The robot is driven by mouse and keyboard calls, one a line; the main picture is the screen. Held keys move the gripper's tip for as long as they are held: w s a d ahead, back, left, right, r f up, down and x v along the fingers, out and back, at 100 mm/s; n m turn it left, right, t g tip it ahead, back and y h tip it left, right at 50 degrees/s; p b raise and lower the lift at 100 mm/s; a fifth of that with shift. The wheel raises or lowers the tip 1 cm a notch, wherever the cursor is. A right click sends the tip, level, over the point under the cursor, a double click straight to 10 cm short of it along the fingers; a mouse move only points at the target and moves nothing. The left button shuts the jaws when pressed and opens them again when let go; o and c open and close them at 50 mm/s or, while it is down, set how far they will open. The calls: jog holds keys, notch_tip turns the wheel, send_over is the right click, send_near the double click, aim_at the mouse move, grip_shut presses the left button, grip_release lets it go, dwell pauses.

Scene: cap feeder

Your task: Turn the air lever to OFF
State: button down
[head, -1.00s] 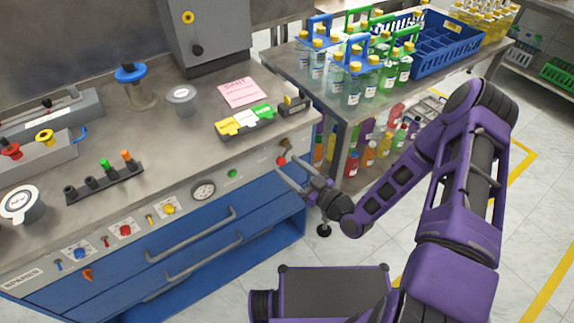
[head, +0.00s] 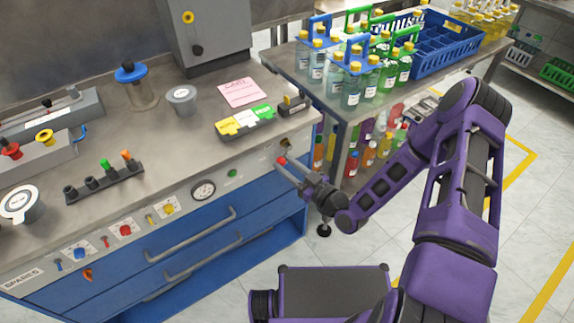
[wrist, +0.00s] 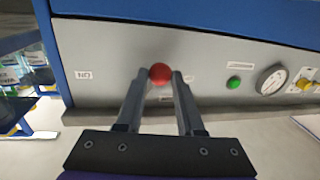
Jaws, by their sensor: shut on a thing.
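The air lever's red ball knob (head: 281,160) is on the front panel of the blue-fronted bench, near its right end. In the wrist view the red knob (wrist: 160,73) sits between my fingertips. My gripper (head: 284,165) reaches it from the front right and is shut on it; the gripper also shows in the wrist view (wrist: 160,76). The lever's shaft is hidden behind the knob and fingers. In the wrist view, which is upside down, a small label (wrist: 84,75) left of the knob seems to read ON. Another label is partly covered by my right finger.
A green button (head: 233,173) and a round gauge (head: 203,190) are on the panel beside the lever. Drawer handles (head: 195,238) stick out below. A side table with bottles (head: 365,82) stands behind my arm.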

jog(key=shift+s+a+m+b, duration=0.1)
jog(key=shift+a+m+b, duration=0.05)
jog(key=shift+m+b, duration=0.45)
jog(key=shift+s+a+r+m, duration=0.15)
jog(key=shift+a+r+m, duration=0.15)
jog(key=shift+m, duration=0.5)
jog(key=c, duration=0.5)
grip_release()
jog(key=shift+c, duration=0.2)
jog(key=shift+s+d, duration=0.1)
jog(key=shift+d, duration=0.05)
jog(key=v, duration=1.7)
jog(key=shift+f, duration=0.3)
jog(key=shift+d, duration=0.1)
